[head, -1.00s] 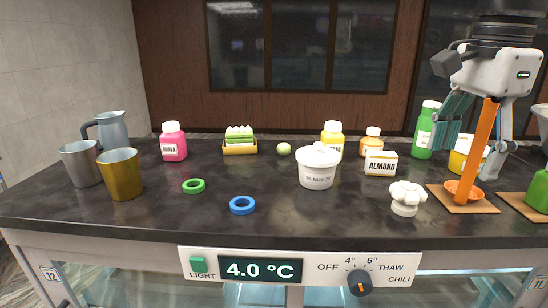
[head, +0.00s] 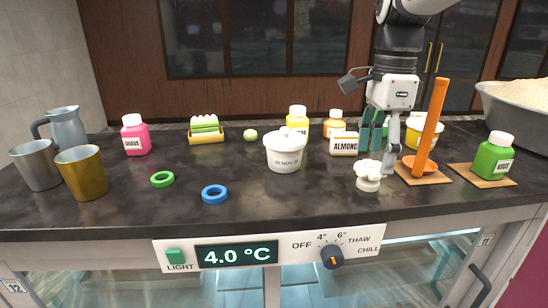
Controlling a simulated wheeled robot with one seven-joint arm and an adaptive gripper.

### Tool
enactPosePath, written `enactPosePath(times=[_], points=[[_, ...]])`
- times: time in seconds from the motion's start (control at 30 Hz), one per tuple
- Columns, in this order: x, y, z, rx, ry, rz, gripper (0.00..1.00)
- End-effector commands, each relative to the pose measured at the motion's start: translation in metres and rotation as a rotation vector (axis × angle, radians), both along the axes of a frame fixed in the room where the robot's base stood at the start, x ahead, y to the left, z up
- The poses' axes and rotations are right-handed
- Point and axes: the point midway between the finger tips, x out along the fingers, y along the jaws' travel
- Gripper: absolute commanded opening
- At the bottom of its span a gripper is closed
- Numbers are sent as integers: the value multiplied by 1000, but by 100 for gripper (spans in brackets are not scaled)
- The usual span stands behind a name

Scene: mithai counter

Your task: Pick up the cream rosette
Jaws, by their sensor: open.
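The cream rosette (head: 368,178) seems to be the white, lobed piece on a short round base, standing on the dark counter right of centre in the head view. My gripper (head: 378,160) is open and empty, pointing down close above and behind the rosette. One grey finger comes down just right of the rosette's top, and the teal parts show behind it. I cannot tell whether a finger touches it.
An orange ladle (head: 431,125) stands upright on a wooden board (head: 410,180) just right of my gripper. A box marked ALMOND (head: 343,144) and a white lidded tub (head: 284,155) stand to the left. A green bottle (head: 493,158) is at right. Counter in front is clear.

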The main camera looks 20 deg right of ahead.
Motion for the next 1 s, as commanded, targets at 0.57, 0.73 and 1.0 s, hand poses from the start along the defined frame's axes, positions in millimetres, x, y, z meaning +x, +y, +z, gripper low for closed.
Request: enactPosePath(times=[0.57,0.73,1.0], points=[[3,3,-45,0,1,0,67],[3,3,-45,0,1,0,35],[3,3,-45,0,1,1,27]])
